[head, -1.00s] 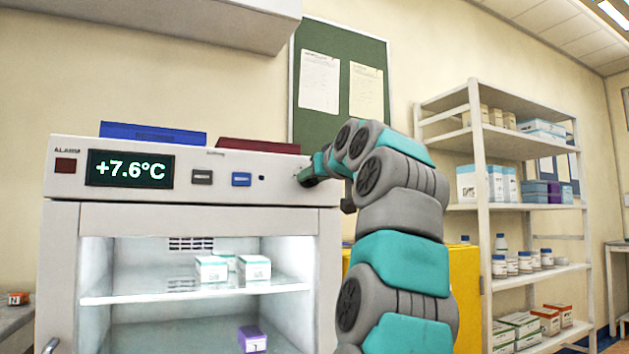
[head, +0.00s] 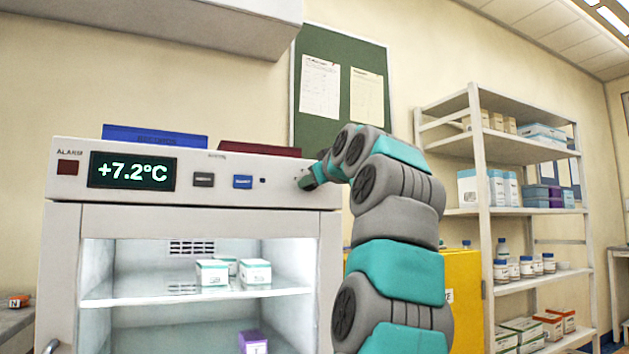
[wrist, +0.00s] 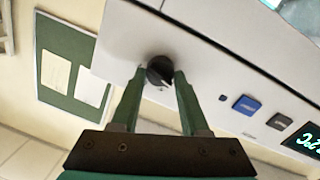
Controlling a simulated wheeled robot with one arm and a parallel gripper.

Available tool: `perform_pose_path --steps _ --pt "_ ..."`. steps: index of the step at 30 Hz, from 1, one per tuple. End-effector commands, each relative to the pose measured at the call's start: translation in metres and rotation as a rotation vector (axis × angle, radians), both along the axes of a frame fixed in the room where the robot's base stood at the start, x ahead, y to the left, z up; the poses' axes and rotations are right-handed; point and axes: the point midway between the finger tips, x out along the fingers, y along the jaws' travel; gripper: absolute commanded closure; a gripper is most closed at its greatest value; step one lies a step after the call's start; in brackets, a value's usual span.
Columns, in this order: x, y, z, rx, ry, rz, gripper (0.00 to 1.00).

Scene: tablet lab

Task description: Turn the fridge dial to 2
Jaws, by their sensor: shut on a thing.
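The fridge (head: 260,194) stands at the left of the head view, with a white front panel above a glass-fronted, lit compartment. Its display (head: 132,171) reads +7.2°C. The black round dial (wrist: 159,71) is on the panel, seen in the wrist view between my fingertips. My gripper (wrist: 159,78) is shut on the dial, one finger on each side. In the head view my gripper (head: 308,181) is at the panel's right end and hides most of the dial. I cannot read the dial's number.
A dark button (head: 203,180) and a blue button (head: 242,182) sit on the panel left of the dial. Blue and dark red flat items lie on the fridge top. A yellow cabinet (head: 466,290) and white shelves (head: 482,200) stand to the right.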

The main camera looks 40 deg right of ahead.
Motion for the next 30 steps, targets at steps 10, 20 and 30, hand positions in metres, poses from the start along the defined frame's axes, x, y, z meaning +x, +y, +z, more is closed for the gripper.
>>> perform_pose_path --steps 10,20,30 --pt "0.001 0.0 -0.001 0.002 0.002 0.0 0.28" --pt "-0.001 0.0 0.0 0.001 0.0 0.0 0.25" --pt "-0.026 0.009 -0.001 0.001 0.001 0.001 0.25"
